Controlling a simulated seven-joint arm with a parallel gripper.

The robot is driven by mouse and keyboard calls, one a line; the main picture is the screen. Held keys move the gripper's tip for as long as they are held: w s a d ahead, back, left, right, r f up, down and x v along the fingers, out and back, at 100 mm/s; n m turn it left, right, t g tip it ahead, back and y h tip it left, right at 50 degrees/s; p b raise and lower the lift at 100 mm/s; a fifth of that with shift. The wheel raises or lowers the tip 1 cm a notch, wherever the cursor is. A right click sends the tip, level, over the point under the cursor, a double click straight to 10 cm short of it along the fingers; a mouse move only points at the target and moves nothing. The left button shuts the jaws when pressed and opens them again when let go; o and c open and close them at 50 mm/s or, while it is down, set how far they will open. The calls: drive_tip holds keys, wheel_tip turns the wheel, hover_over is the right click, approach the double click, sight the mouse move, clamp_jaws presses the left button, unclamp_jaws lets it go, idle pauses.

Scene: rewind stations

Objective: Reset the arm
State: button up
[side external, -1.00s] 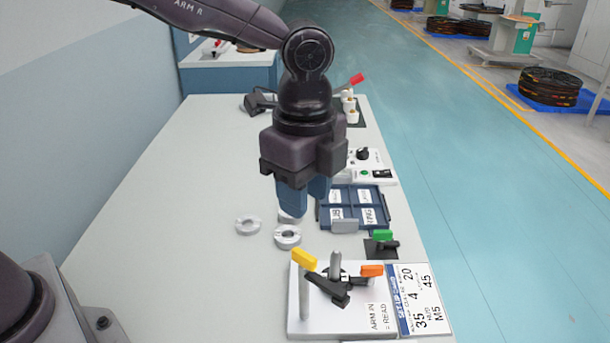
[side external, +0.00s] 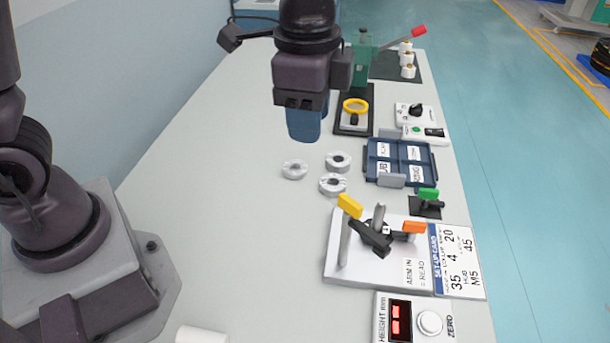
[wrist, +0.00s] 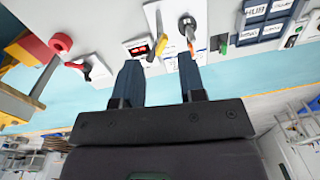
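In the side external view, a white gauge plate (side external: 345,255) labelled "ARM IN = READ" carries a grey post and a black arm (side external: 374,238). The arm slants across the plate; a yellow-tipped upright lever (side external: 349,207) and an orange tip (side external: 413,227) are beside it. The black arm also shows in the wrist view (wrist: 154,42). My gripper (side external: 305,125) is above the table, beyond the rings and apart from the plate. In the wrist view my gripper (wrist: 160,75) has its two fingers wide apart with nothing between them.
A height readout (side external: 401,320) with red digits stands at the near edge. Several grey rings (side external: 332,184) lie left of a blue labelled tray (side external: 399,142). A green-handled clamp (side external: 428,196), a green press (side external: 362,62) and a switch box (side external: 425,133) line the right side. The table's left is clear.

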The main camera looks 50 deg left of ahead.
drive_tip(key=s+a+r+n+t, duration=0.5)
drive_tip(key=s+a+n, duration=0.5)
drive_tip(key=s+a, duration=0.3)
drive_tip(key=shift+r, duration=0.65)
